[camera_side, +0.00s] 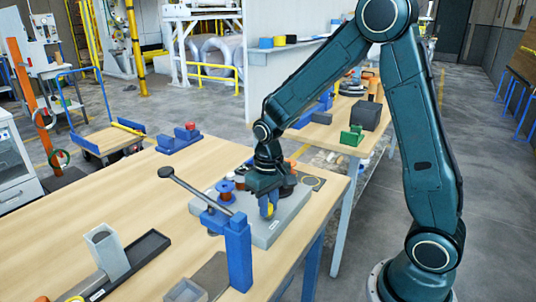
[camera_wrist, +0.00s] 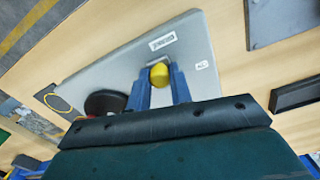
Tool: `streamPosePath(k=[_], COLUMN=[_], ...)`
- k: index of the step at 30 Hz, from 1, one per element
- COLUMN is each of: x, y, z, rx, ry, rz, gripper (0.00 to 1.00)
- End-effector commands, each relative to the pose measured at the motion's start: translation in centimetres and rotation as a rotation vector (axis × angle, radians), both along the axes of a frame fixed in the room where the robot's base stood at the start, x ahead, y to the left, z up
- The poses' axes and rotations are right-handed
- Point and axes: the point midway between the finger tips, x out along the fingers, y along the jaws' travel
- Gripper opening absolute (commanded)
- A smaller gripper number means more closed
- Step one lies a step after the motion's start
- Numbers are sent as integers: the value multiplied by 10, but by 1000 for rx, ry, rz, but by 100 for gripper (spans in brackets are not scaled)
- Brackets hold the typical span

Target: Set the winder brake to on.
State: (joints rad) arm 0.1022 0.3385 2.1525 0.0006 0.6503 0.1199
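The label is too small to read surely. My gripper (camera_wrist: 160,82) has its two blue fingers down, one on each side of the knob. The fingertips look close to the knob, but I cannot tell whether they press on it. In the side view my gripper (camera_side: 267,207) reaches down to the same plate (camera_side: 262,240), with yellow showing at its fingers.
A blue post (camera_side: 238,255) with a black-knobbed lever (camera_side: 195,190) stands in front of the plate. A grey square tube (camera_side: 106,250) and dark tray (camera_side: 145,252) are at the left.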

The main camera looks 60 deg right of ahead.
Motion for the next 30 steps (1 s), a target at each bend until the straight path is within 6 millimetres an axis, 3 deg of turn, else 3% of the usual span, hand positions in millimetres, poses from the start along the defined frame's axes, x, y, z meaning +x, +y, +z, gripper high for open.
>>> streamPosePath(k=[5,16,26,27,30], x=[0,1,1,1,0], y=[1,34,39,39,38], z=[0,0,0,0,0], rx=[-1,1,5,6,5], ry=[-1,-1,-2,-1,-1], rz=[-1,1,3,4,3], gripper=[0,0,0,29,43])
